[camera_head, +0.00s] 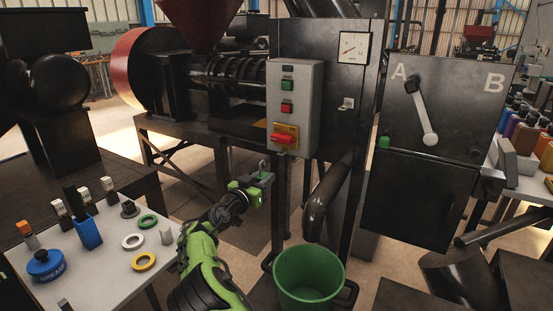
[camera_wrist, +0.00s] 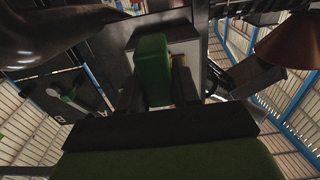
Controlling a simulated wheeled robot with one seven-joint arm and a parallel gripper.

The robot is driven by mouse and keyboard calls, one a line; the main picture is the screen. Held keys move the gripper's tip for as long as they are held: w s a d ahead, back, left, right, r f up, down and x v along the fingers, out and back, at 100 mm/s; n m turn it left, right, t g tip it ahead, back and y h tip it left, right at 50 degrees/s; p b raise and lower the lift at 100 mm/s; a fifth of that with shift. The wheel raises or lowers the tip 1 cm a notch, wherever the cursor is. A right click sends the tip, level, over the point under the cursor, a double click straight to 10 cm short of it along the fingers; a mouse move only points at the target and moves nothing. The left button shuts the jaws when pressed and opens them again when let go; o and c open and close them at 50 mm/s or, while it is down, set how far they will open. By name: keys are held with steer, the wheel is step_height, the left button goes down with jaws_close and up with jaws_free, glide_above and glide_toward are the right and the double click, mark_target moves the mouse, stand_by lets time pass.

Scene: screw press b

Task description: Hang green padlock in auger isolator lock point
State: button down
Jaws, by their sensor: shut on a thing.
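My gripper (camera_head: 262,180) is shut on the green padlock, in front of and below the grey control box. In the wrist view the green padlock (camera_wrist: 152,70) is a green block between the two dark fingers (camera_wrist: 158,88). In the head view only a small part of it shows at the fingertips, with what looks like its shackle above. The isolator (camera_head: 285,136) is a red rotary handle on a yellow plate at the bottom of the control box (camera_head: 308,105). The padlock is apart from it, lower and to the left. The lock point itself is too small to make out.
A green bucket (camera_head: 308,278) stands below right of my gripper. A dark pipe (camera_head: 327,200) and frame legs are close on the right. A table (camera_head: 95,265) at left holds rings, a blue holder and a grease tin. A lever panel (camera_head: 440,105) marked A and B is at right.

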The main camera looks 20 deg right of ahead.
steer(key=p+x, duration=0.2)
steer(key=x, duration=0.3)
steer(key=shift+w+d, duration=0.2)
steer(key=shift+d, duration=0.1)
steer(key=shift+b, duration=0.35)
stand_by(0.7)
steer(key=p+x, duration=0.2)
steer(key=x, duration=0.1)
steer(key=shift+p, duration=0.35)
stand_by(0.3)
steer(key=shift+f+b, duration=0.1)
steer(key=shift+b, duration=0.4)
stand_by(0.5)
